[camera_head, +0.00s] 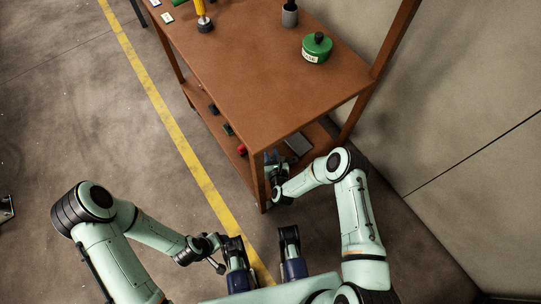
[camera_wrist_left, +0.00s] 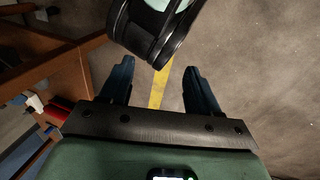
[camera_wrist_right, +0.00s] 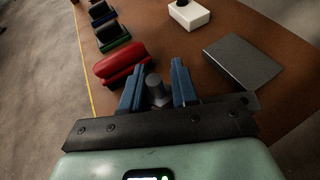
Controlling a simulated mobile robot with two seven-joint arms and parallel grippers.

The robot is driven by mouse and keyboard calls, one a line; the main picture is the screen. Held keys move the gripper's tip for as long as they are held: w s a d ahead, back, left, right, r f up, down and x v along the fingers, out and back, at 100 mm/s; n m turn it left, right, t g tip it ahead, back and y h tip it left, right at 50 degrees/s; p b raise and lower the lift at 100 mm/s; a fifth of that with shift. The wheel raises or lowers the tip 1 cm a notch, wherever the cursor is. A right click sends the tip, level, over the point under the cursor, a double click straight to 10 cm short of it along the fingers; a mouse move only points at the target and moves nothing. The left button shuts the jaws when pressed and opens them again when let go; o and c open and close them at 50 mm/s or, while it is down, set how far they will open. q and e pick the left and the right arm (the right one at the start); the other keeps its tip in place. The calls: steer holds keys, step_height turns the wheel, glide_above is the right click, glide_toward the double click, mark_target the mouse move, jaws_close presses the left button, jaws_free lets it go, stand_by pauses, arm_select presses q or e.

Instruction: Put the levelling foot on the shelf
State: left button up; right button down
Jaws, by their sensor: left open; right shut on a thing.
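My right gripper (camera_wrist_right: 156,82) is shut on the levelling foot (camera_wrist_right: 154,86), a grey cylindrical piece between its blue fingers. It is over the brown lower shelf (camera_wrist_right: 165,48), beside a red case. I cannot tell whether the foot touches the shelf. In the head view my right gripper (camera_head: 274,162) is low at the near end of the brown rack, partly hidden by a post and the top board. My left gripper (camera_wrist_left: 158,72) is open and empty above the floor, with the yellow floor line beyond its fingers.
On the shelf are the red case (camera_wrist_right: 119,63), green (camera_wrist_right: 113,37) and blue holders, a white block with a black knob (camera_wrist_right: 188,14) and a grey plate (camera_wrist_right: 242,62). The top board (camera_head: 255,95) carries a green labelled container (camera_head: 316,48). A wall stands at the right.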

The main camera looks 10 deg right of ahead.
steer(key=shift+w, duration=0.8)
step_height(320, 180, down, 4)
steer(key=shift+r+b, duration=0.25)
steer(key=shift+b, duration=0.45)
arm_select(q)
steer(key=shift+w+a+f+t, duration=0.15)
steer(key=shift+w+a+f, duration=0.2)
steer(key=shift+w, duration=0.25)
steer(key=shift+w+a+f+t, duration=0.15)
steer(key=shift+w+a+f, duration=0.05)
steer(key=shift+w+f, duration=0.3)
arm_select(e)
steer(key=c, duration=1.3)
jaws_free()
steer(key=o, duration=0.5)
steer(key=shift+c, duration=0.2)
arm_select(q)
steer(key=shift+w, duration=0.1)
